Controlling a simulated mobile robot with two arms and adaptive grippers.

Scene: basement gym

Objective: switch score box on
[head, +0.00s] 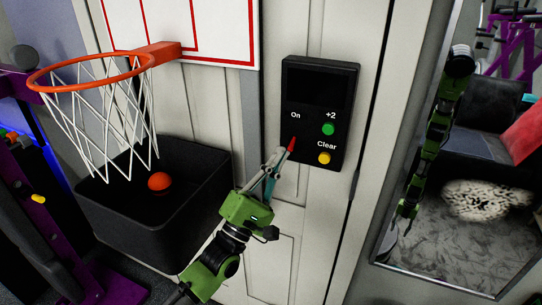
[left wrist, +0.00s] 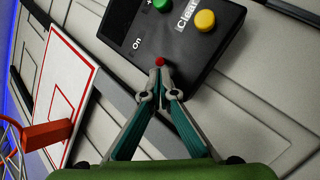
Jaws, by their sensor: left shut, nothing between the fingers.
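The black score box (head: 301,139) hangs on the pale panelled wall. Its display (head: 318,86) at the top is dark. A red button (head: 292,143) sits below the "On" label, and a green "+2" button (head: 328,129) and a yellow "Clear" button (head: 324,158) are to its right. My left gripper (head: 284,155) is shut and empty, its fingertips right at the red button. In the left wrist view the fingertips (left wrist: 160,74) meet just below the red button (left wrist: 159,61); I cannot tell whether they touch it. My right gripper is not directly in view.
A basketball hoop (head: 92,70) with a net juts out at left, above a black bin (head: 190,205) with an orange ball (head: 159,182) in it. A mirror (head: 470,215) stands at right, reflecting a green arm. Purple gym equipment (head: 35,205) is at far left.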

